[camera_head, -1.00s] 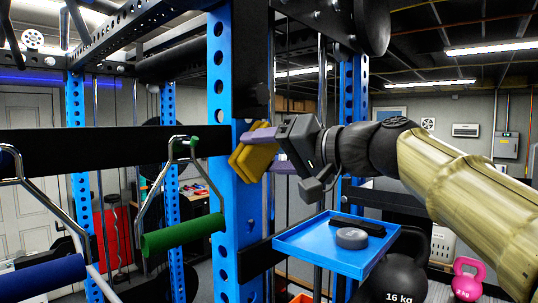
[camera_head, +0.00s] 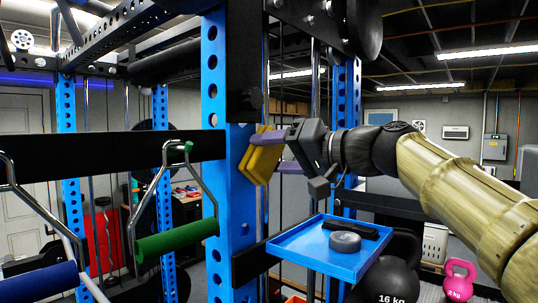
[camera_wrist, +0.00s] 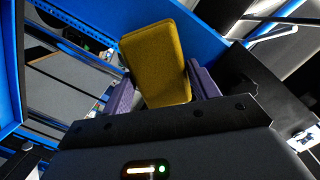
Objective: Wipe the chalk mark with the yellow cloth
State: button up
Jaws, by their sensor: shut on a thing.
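My gripper (camera_head: 275,153) is shut on the yellow cloth (camera_head: 258,158), a thick folded pad. In the wrist view the cloth (camera_wrist: 158,62) stands between the two purple fingers (camera_wrist: 160,92). In the head view the cloth is at the right side of the blue rack post (camera_head: 230,180), very close to it; I cannot tell if they touch. The wrist view shows a broad blue surface (camera_wrist: 200,38) just beyond the cloth. I see no chalk mark in either view; the cloth or gripper may hide it.
A blue tray (camera_head: 290,247) with a grey puck (camera_head: 345,242) and a black bar sits below my gripper. Handles with green (camera_head: 177,241) and blue grips hang at the left. A black kettlebell (camera_head: 390,282) and a pink one (camera_head: 459,280) are at the lower right.

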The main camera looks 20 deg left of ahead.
jog(key=shift+s+d+b, duration=0.2)
jog(key=shift+d+b, duration=0.25)
jog(key=shift+b, duration=0.05)
jog(key=shift+b+v, duration=0.5)
jog(key=shift+v, duration=0.5)
jog(key=shift+s+d+f+b, duration=0.2)
jog(key=shift+s+d+b, duration=0.25)
jog(key=shift+d+b, duration=0.25)
jog(key=shift+b+v, duration=0.3)
jog(key=shift+v, duration=0.5)
jog(key=shift+s, duration=0.1)
jog(key=b+v, duration=0.2)
jog(key=v, duration=0.1)
jog(key=shift+a+f, duration=0.1)
